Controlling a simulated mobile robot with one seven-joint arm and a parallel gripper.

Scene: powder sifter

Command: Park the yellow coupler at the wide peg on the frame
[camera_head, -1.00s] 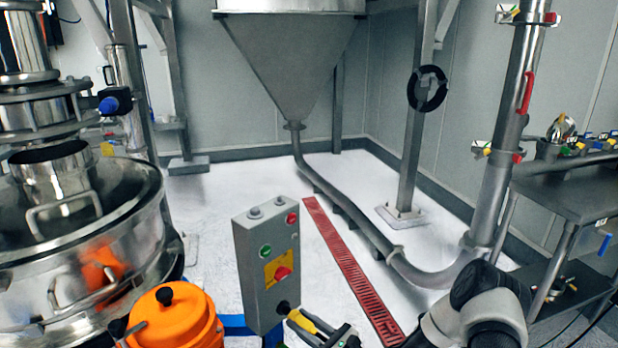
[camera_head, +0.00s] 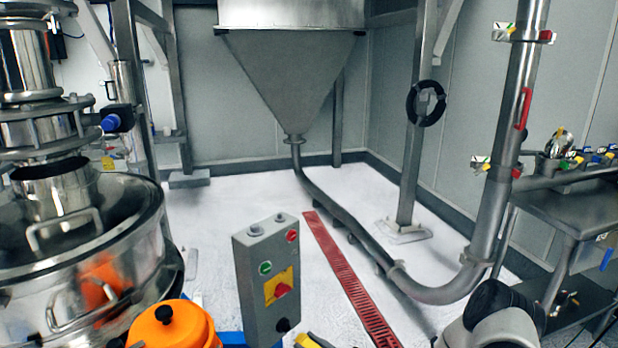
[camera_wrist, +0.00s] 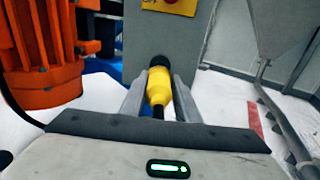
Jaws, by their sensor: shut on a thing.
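The yellow coupler (camera_wrist: 158,87) is between the two fingers of my gripper (camera_wrist: 158,100) in the wrist view, and the gripper is shut on it. Its dark far end points at the grey control box (camera_wrist: 170,38); I cannot tell whether they touch. In the head view only a bit of yellow (camera_head: 312,341) shows at the bottom edge, right of a dark round fitting (camera_head: 283,325) low on the box. My gripper is mostly below the head view. I cannot make out the wide peg in either view.
An orange motor (camera_head: 172,328) stands left of the control box, close to the steel sifter (camera_head: 130,255). A red floor grate (camera_head: 345,275) and a curved steel pipe (camera_head: 440,293) lie to the right. A steel table (camera_head: 575,205) stands at the far right.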

